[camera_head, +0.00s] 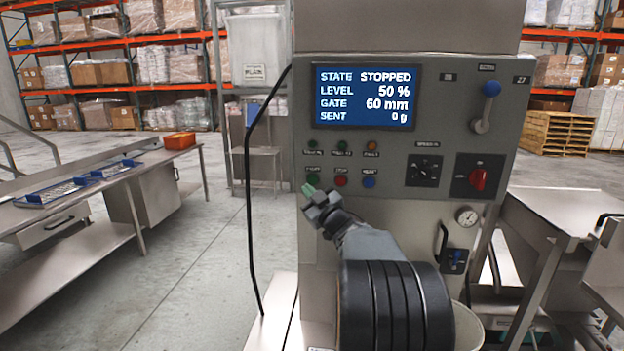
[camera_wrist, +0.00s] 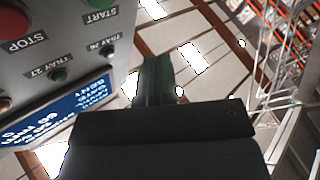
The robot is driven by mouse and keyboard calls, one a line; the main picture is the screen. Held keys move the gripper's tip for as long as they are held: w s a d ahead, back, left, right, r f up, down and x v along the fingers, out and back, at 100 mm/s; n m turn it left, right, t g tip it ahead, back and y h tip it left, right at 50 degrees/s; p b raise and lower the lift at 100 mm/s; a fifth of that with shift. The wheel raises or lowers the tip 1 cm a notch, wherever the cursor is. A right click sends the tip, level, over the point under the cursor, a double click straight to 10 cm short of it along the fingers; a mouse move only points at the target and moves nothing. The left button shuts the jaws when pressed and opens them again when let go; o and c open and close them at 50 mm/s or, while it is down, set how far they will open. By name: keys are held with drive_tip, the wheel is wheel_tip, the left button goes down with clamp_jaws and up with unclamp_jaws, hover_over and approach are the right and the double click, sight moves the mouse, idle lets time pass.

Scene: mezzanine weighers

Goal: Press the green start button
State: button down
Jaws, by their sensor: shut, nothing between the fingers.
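The green start button (camera_head: 313,178) is at the left end of the lower button row on the grey control panel (camera_head: 415,100). In the wrist view, the start button (camera_wrist: 98,3) is cut by the top edge, with its START label below. My gripper (camera_head: 308,191) is shut and empty, its tip just below the button in the head view. In the wrist view my fingers (camera_wrist: 160,72) lie to the right of the button, apart from it in the picture. The depth gap to the panel is hard to tell. The screen (camera_head: 366,97) reads STATE STOPPED, SENT 0 g.
The red stop button (camera_head: 341,181) and a blue button (camera_head: 369,183) sit right of the start button. Small lamps (camera_head: 342,146) are above. A red rotary switch (camera_head: 477,180) is further right. A black cable (camera_head: 250,200) hangs left of the panel. A steel bench (camera_head: 100,190) stands left.

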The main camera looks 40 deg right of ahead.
sight(312, 184)
drive_tip(key=shift+w+d+p, duration=0.85)
drive_tip(key=shift+w+d, duration=1.25)
drive_tip(key=shift+w, duration=0.1)
drive_tip(key=shift+w+d, duration=0.1)
drive_tip(key=shift+w, duration=0.05)
idle(0.6)
drive_tip(key=shift+w+d, duration=0.15)
drive_tip(key=shift+d, duration=0.05)
drive_tip(key=shift+w+d, duration=0.25)
drive_tip(key=shift+w, duration=0.05)
idle(0.8)
idle(0.4)
drive_tip(key=shift+s+a+b, duration=0.55)
drive_tip(key=shift+s+b, duration=0.05)
drive_tip(key=shift+b, duration=0.1)
drive_tip(key=shift+s+a+b, duration=1.4)
drive_tip(key=shift+s+a, duration=0.35)
drive_tip(key=shift+s, duration=0.05)
